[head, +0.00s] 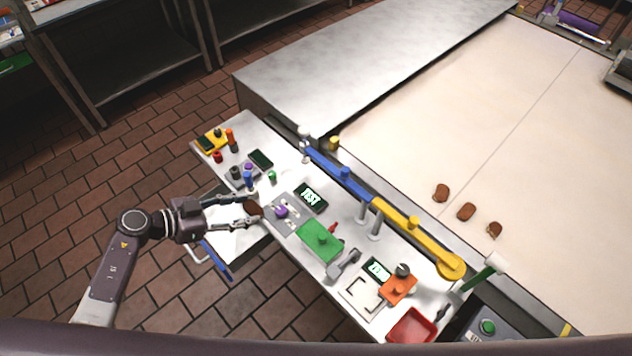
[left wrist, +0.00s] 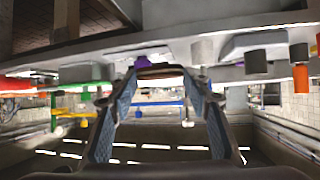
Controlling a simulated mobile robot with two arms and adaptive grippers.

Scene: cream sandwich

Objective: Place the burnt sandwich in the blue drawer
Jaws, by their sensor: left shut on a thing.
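My left gripper (head: 250,210) is shut on a dark brown sandwich (head: 254,208), held between its fingertips at the near edge of the control panel. In the left wrist view, the sandwich (left wrist: 160,72) shows as a thin brown edge between the tips of the left gripper (left wrist: 163,78). An open drawer with a white inside and a blue front strip (head: 217,260) juts out from below the panel. The gripper is over this drawer in the head view; its height above it is hard to tell. My right gripper is not in view.
The control panel (head: 290,240) carries several knobs, buttons, a green block (head: 320,241) and a red tray (head: 411,326). Several brown sandwiches (head: 466,211) lie on the cream belt (head: 540,150) behind. Shelves (head: 130,60) stand at the back left. The tiled floor left of the panel is clear.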

